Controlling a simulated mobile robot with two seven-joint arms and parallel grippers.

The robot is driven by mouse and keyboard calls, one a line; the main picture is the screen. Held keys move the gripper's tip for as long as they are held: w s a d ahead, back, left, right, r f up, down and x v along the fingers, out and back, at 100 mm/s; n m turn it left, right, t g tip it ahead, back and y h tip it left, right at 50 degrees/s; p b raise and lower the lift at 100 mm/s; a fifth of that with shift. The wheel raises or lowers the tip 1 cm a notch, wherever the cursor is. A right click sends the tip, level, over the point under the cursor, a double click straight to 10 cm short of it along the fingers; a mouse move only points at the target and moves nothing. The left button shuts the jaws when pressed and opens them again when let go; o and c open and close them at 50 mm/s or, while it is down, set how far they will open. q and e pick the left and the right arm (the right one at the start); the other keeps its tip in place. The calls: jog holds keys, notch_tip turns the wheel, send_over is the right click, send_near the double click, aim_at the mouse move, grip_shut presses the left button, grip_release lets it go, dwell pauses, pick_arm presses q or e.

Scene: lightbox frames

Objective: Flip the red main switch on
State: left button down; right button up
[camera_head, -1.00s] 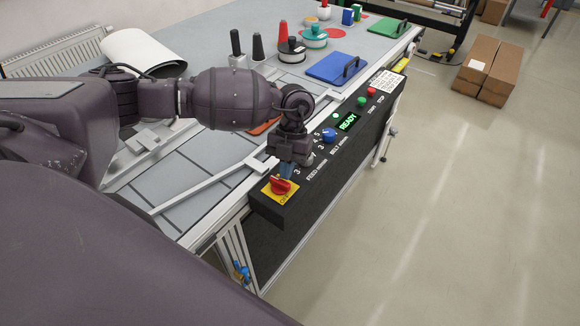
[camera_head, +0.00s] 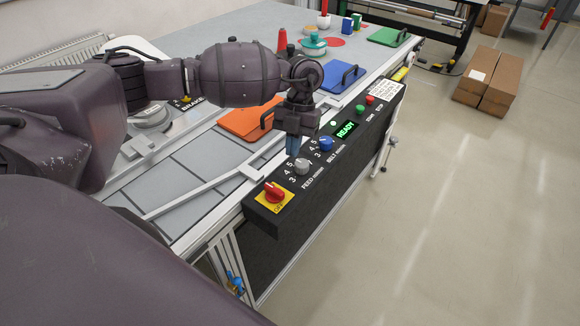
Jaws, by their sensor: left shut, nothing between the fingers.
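The red main switch (camera_head: 274,191) sits on a yellow plate (camera_head: 286,202) at the near end of the black control panel (camera_head: 318,190). Lettering that looks like OFF shows on the plate; the exact angle of the red handle is hard to tell. My left gripper (camera_head: 292,150) points down above the panel, shut and empty. My right gripper is not in view.
A blue knob (camera_head: 326,144), a green READY display (camera_head: 346,129), a green button (camera_head: 360,109) and a red button (camera_head: 370,99) line the panel farther away. An orange board (camera_head: 243,123) lies on the table behind my gripper.

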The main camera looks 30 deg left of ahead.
pick_arm(q)
jog(key=v, duration=0.4)
jog(key=shift+w+d+r, duration=0.15)
jog(key=shift+w+d, duration=0.05)
jog(key=shift+w, duration=0.15)
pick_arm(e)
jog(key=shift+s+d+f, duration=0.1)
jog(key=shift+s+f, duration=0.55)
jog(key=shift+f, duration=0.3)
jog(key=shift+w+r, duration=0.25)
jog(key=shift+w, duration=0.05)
